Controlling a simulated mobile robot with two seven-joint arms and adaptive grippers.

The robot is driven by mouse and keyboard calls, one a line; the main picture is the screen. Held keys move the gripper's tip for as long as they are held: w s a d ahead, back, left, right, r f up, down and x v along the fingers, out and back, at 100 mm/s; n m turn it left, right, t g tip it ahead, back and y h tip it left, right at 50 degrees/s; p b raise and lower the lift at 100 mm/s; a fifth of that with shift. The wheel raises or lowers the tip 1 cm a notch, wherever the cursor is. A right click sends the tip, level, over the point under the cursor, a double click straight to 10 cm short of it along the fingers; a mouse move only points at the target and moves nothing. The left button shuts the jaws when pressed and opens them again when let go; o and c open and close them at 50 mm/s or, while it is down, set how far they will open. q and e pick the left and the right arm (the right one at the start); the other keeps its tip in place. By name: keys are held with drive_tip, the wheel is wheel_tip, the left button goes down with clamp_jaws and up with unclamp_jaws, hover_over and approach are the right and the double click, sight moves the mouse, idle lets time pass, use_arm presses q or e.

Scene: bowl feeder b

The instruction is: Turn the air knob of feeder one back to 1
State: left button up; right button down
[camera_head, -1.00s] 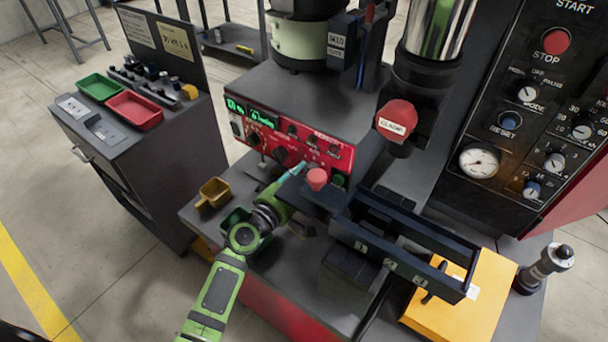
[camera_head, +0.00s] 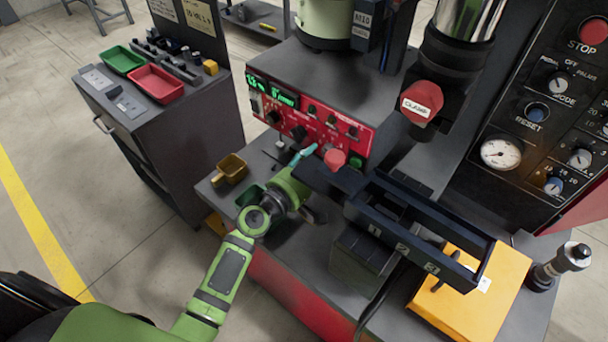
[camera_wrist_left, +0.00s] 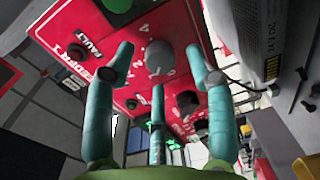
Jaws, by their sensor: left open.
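The red feeder panel (camera_head: 345,127) stands below the bowl with green displays, dark knobs and switches. In the left wrist view the panel (camera_wrist_left: 98,45) reads "FEEDER 1" and "FAULT". A round grey knob (camera_wrist_left: 159,57) with a printed number scale sits on it; I cannot tell its setting for sure. My left gripper (camera_head: 306,152) is at the panel's lower edge. In the wrist view its teal fingers (camera_wrist_left: 163,62) are open on either side of the grey knob; contact cannot be made out. My right gripper is not in view.
A red mushroom button (camera_head: 334,158) is just right of my left gripper. A red "CLAMP" button (camera_head: 421,102) and a dark numbered rack (camera_head: 415,228) are further right. A small yellow bin (camera_head: 231,168) and a green bin (camera_head: 250,194) stand left of my gripper.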

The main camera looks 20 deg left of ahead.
use_arm(q)
drive_tip(key=v, duration=1)
drive_tip(key=shift+s, duration=0.3)
